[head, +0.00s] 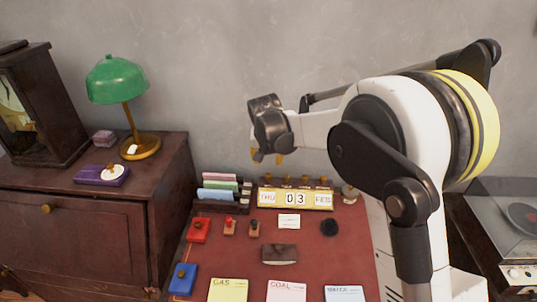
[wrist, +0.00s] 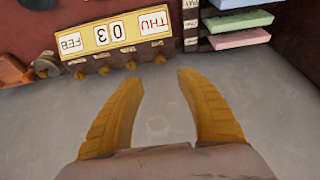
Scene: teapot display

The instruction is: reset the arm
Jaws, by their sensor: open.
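My gripper (head: 267,157) hangs at the end of my raised arm, above the back of the red desk (head: 343,250) in the head view. In the wrist view its two yellow fingers (wrist: 155,75) are spread apart with nothing between them. The yellow calendar (head: 296,199) reading THU 03 FEB stands at the back of the desk, below my gripper and apart from it. It also shows upside down in the wrist view (wrist: 113,32). My arm covers the right part of the head view.
A card rack (head: 218,190) stands left of the calendar. Stamps, a brown block (head: 279,254) and GAS and COAL cards (head: 286,290) lie on the desk. A green lamp (head: 117,80) stands on the left cabinet. A record player (head: 518,217) is at the right. The air around my gripper looks clear.

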